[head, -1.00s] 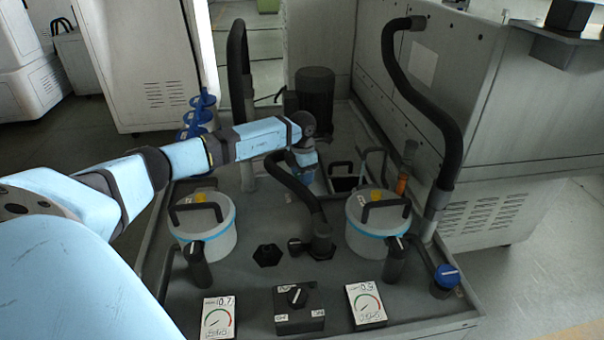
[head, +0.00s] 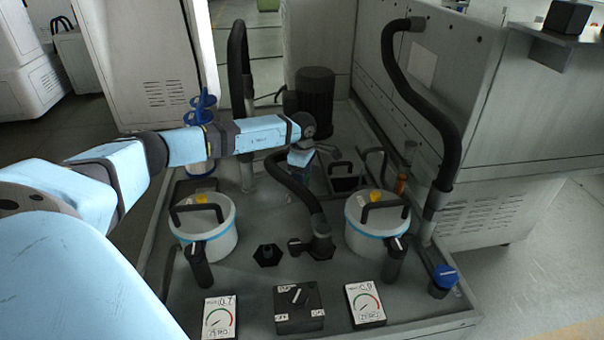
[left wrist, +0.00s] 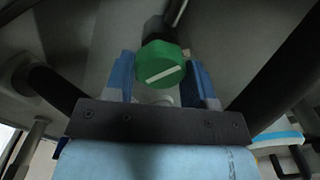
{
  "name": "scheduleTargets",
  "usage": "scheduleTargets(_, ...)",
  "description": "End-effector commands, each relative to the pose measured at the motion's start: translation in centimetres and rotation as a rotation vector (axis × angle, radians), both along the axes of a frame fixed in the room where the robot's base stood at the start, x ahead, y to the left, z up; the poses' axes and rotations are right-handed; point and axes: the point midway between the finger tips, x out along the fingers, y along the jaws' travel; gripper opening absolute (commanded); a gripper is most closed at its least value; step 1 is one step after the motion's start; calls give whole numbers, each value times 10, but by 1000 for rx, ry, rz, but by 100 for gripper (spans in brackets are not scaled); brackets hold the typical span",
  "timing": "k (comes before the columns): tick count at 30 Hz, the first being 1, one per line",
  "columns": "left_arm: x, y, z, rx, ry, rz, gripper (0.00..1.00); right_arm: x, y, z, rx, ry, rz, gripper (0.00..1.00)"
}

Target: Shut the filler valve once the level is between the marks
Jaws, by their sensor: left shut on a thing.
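A green knob (left wrist: 160,66) with a white line across its face sits on a dark stem in the left wrist view. The line slopes slightly up to the right. The blue fingers of my left gripper (left wrist: 160,82) stand on both sides of the knob, shut on it. In the head view my left gripper (head: 303,158) is at the back middle of the bench, and the knob is hidden there. A slim upright tube (head: 403,168) with orange in its lower part stands at the back right. It is too small to read any level marks.
Two lidded white pots (head: 222,243) (head: 362,232) stand on the grey bench, with black hoses around them. A black switch box (head: 299,318) sits between two dial gauges (head: 219,320) (head: 366,303) at the front. A blue-handled valve (head: 445,275) is at the right corner.

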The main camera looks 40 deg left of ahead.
Motion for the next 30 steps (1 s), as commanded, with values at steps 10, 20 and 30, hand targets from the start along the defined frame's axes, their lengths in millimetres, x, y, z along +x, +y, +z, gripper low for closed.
scheduleTargets(10,0,0,0,1,-1,-215,27,2,-2,2,-8,-6,4,76)
scheduleTargets(20,0,0,0,1,0,-291,27,5,-3,7,-11,-19,6,76)
scheduleTargets(30,0,0,0,0,0,-298,27,5,-1,7,-4,-16,1,76)
